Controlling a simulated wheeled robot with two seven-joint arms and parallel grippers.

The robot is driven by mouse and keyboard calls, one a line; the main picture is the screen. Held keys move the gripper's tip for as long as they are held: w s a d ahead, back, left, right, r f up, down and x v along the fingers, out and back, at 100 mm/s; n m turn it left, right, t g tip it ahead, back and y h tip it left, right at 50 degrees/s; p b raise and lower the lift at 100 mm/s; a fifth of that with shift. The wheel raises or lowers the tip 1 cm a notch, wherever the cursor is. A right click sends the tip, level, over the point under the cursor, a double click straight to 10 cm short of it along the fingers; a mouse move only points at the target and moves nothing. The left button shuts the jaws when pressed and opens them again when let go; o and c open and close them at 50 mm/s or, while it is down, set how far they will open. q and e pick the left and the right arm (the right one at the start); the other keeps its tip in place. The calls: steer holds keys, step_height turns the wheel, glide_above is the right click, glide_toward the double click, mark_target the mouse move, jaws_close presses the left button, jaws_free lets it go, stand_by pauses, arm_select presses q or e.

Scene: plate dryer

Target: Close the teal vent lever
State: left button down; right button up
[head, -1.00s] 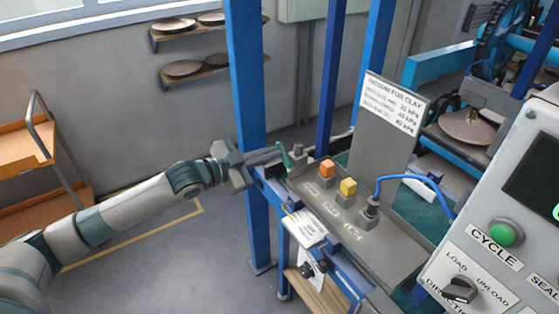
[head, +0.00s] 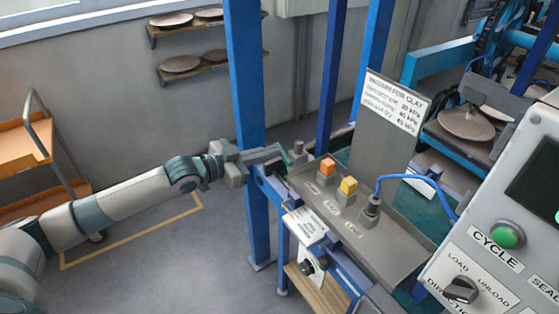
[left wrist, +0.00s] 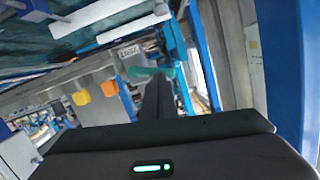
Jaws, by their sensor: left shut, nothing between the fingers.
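The teal vent lever (head: 272,151) is at the far left end of the grey control panel, beside a grey knob-like post. In the left wrist view the teal lever (left wrist: 150,72) lies roughly crosswise at the tips of my dark fingers. My left gripper (head: 266,162) is shut and empty, reaching in from the left right at the lever. In the left wrist view its fingers (left wrist: 160,92) point towards the lever; whether they touch it is hard to tell. My right gripper is not in view.
A tall blue post (head: 246,100) rises just behind my left gripper. A control box (head: 500,225) fills the right.

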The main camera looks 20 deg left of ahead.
arm_select(q)
steer(key=shift+w+a+f+n, duration=0.1)
steer(key=shift+f+n, duration=0.1)
steer(key=shift+n, duration=0.1)
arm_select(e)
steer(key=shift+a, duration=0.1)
arm_select(q)
steer(key=shift+w+a+f, duration=0.1)
steer(key=shift+a+f, duration=0.05)
steer(key=shift+f, duration=0.05)
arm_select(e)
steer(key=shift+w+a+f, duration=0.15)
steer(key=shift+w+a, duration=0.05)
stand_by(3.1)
